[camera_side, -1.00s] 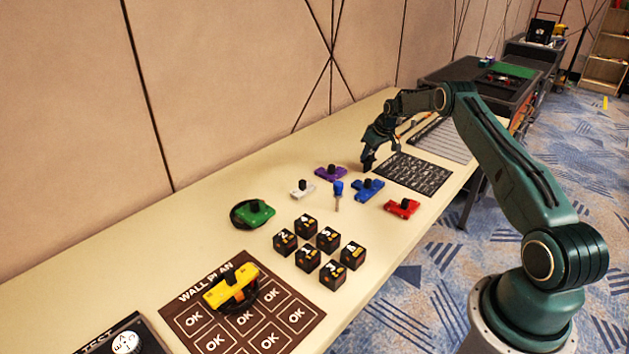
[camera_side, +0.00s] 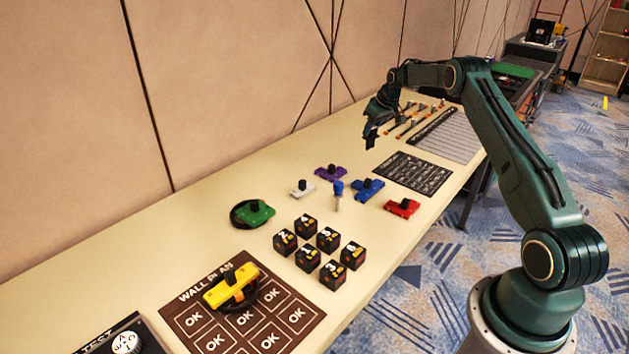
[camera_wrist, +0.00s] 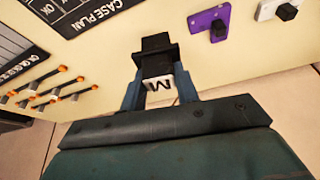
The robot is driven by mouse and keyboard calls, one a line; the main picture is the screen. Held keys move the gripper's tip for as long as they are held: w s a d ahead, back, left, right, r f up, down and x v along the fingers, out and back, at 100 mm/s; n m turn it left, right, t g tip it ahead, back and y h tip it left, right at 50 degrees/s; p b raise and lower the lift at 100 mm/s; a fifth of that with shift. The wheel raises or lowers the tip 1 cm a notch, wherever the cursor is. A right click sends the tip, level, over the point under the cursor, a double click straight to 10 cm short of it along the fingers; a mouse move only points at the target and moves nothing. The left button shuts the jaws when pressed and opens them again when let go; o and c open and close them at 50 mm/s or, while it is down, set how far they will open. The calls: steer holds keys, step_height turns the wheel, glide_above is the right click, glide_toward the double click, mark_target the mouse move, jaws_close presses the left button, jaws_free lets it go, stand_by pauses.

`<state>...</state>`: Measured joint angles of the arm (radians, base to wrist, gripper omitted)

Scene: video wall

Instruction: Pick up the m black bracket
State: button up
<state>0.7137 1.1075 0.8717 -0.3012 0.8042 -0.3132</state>
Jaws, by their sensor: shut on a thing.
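The black bracket (camera_wrist: 154,46) is held between the two fingers of my gripper (camera_wrist: 159,88) in the wrist view. A white face marked "M" (camera_wrist: 159,85) shows between the fingers. In the side view my gripper (camera_side: 371,143) is raised above the table near the back wall, with the dark bracket at its tip too small to make out clearly. My gripper is shut on the bracket, and the bracket appears clear of the tabletop.
Purple (camera_side: 331,173), white (camera_side: 302,189), blue (camera_side: 368,189), red (camera_side: 402,208) and green (camera_side: 253,213) pieces stand on the table (camera_side: 150,255). Several black number cubes (camera_side: 331,275) stand in front. A black panel (camera_side: 413,174) and several orange-tipped rods (camera_side: 410,124) lie beyond.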

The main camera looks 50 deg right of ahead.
step_height(320, 180, up, 11)
steer(key=shift+f, duration=0.15)
stand_by(0.7)
